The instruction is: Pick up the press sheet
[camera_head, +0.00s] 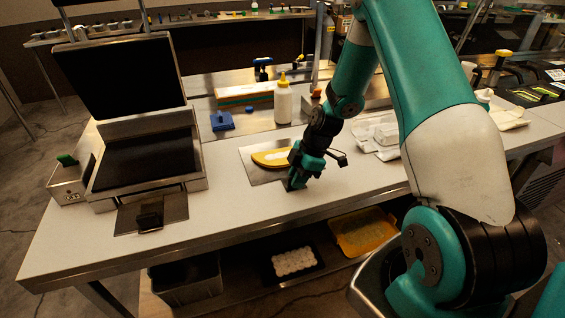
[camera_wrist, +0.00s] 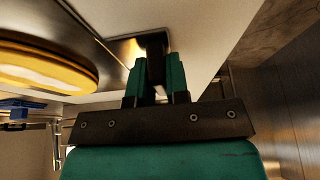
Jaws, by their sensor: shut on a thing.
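The press sheet, a thin shiny metal plate (camera_head: 263,174), lies on the white table right of the griddle. A yellow, rounded folded thing (camera_head: 270,157) lies at its far side. My gripper (camera_head: 293,182) is down at the right edge of the plate. In the wrist view, the green fingers of my gripper (camera_wrist: 155,75) are shut on a black block (camera_wrist: 155,50) at the corner of the metal plate (camera_wrist: 122,48). The yellow thing (camera_wrist: 45,70) shows at the left there. I cannot tell whether the plate is raised from the table.
An open griddle press (camera_head: 145,160) stands at the left; a second metal plate with a black block (camera_head: 150,213) lies before it. A white bottle (camera_head: 283,103), a blue tool (camera_head: 222,121) and a box (camera_head: 245,94) stand behind. The table's front (camera_head: 240,220) is clear.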

